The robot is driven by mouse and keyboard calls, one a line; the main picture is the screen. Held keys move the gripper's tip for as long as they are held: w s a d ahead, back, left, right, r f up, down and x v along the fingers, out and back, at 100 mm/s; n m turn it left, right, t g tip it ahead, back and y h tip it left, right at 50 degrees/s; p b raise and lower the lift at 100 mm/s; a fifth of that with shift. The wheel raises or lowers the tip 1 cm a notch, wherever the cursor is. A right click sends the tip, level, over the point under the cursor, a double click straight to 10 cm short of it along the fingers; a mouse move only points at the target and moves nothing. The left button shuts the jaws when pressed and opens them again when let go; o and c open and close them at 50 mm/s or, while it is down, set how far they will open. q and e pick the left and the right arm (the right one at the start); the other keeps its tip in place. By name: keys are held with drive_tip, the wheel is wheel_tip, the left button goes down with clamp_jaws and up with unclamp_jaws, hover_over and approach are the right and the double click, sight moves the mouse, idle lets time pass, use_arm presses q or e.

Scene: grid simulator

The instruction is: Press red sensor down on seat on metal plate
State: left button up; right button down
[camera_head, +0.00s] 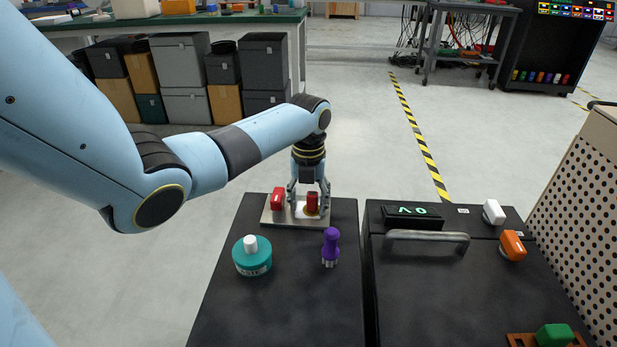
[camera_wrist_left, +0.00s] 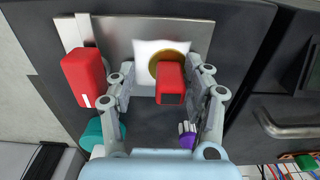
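The metal plate (camera_head: 290,217) lies at the far end of the left black table. A red block (camera_head: 312,203), seemingly the red sensor, stands on it between my left gripper's fingers. In the left wrist view this block (camera_wrist_left: 171,84) is over a round gold seat (camera_wrist_left: 153,62) on a white square; how fully it is seated is hidden. My left gripper (camera_head: 309,206) points down with its fingers apart around the block, a gap showing on the left side. A second red block (camera_head: 277,199) with a white mark stands left on the plate. My right gripper is not in view.
A teal round container (camera_head: 252,262) with a white top and a purple pronged piece (camera_head: 330,247) stand nearer on the table. Right are a metal handle (camera_head: 427,236), a display (camera_head: 412,212), an orange piece (camera_head: 512,246) and a green block (camera_head: 554,335).

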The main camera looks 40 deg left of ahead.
sight(308, 193)
use_arm(q)
wheel_tip(308, 193, up, 12)
drive_tip(key=shift+r, duration=0.1)
idle(0.5)
idle(0.5)
